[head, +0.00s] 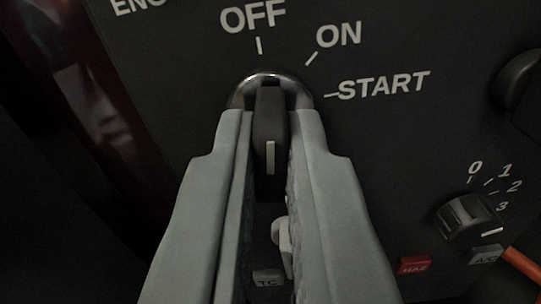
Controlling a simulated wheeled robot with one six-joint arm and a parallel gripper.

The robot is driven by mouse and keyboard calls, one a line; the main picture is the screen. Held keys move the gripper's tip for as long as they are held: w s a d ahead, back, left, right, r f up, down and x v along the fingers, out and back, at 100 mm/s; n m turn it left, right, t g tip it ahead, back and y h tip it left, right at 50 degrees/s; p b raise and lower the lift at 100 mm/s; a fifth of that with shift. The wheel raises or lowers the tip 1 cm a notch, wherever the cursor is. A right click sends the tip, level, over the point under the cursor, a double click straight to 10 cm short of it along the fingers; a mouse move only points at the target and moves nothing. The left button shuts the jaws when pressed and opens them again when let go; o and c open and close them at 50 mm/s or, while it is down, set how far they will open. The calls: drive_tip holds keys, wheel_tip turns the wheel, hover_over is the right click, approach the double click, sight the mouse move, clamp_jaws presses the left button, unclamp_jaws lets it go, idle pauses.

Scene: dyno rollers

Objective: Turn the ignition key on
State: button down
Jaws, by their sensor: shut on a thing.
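The ignition key (269,135) is a dark, upright key head with a light stripe, set in a shiny round lock (240,93) on a black panel. The marks OFF, ON and START are printed around the lock from top to right. The key looks aligned with the OFF mark, roughly vertical in the picture. My gripper (268,140) is shut on the key, with one grey finger on its left side and one on its right. The fingers hide the lower part of the lock.
A rotary knob (469,215) marked 0 to 3 sits at the lower right. Another dark knob (520,82) shows at the right edge. An orange bar (522,264) is at the lower right.

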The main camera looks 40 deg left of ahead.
drive_tip(key=m, duration=0.7)
drive_tip(key=shift+d, duration=0.1)
idle(0.5)
drive_tip(key=shift+f, duration=0.1)
drive_tip(key=c, duration=1.5)
unclamp_jaws()
drive_tip(key=v, duration=1.7)
drive_tip(key=shift+s, duration=0.2)
